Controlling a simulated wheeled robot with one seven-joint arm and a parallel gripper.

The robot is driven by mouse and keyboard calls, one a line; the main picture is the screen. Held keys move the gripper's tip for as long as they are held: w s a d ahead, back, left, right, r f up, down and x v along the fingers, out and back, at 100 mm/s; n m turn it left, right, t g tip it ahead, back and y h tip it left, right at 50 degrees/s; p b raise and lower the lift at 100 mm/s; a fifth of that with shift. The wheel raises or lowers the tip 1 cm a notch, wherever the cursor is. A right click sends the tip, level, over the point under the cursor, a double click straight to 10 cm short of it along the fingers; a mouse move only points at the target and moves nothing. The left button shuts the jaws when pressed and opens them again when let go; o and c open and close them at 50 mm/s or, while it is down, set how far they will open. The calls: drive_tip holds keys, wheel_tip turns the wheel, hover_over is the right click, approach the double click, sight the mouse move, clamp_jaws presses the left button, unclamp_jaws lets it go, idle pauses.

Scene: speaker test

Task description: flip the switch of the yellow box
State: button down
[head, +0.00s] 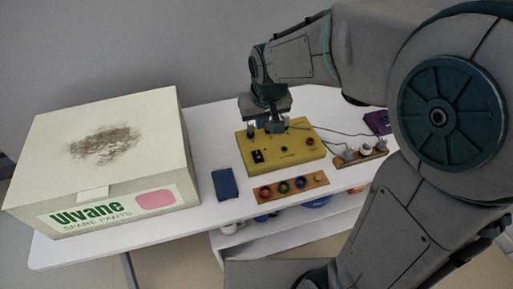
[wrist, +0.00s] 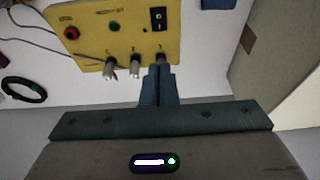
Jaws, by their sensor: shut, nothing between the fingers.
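The yellow box (head: 292,153) lies on the white table, and its face also fills the upper left of the wrist view (wrist: 88,45). It carries a black rocker switch (wrist: 158,19), a red button (wrist: 71,32), a small green part (wrist: 115,25) and three metal toggle switches along one edge: left (wrist: 109,69), middle (wrist: 134,67) and right (wrist: 160,56). My gripper (wrist: 158,70) is shut and empty, its fingertips at the right toggle and partly covering it. I cannot tell whether they touch. In the head view my gripper (head: 270,124) is over the box's far left part.
A large white carton (head: 110,140) stands at the left. A blue block (head: 225,185) and a wooden strip with coloured rings (head: 318,181) lie in front of the yellow box. A strip with plugs (head: 372,158), grey cables and a purple object (head: 378,122) are at the right.

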sight(256, 152)
idle(0.3)
drive_tip(key=x, duration=0.9)
drive_tip(key=s+x, duration=0.1)
drive_tip(key=x, duration=0.4)
drive_tip(key=shift+d+f+b, duration=0.1)
drive_tip(key=shift+d+b, duration=0.1)
drive_tip(key=shift+b, duration=0.1)
drive_tip(key=shift+a, duration=0.1)
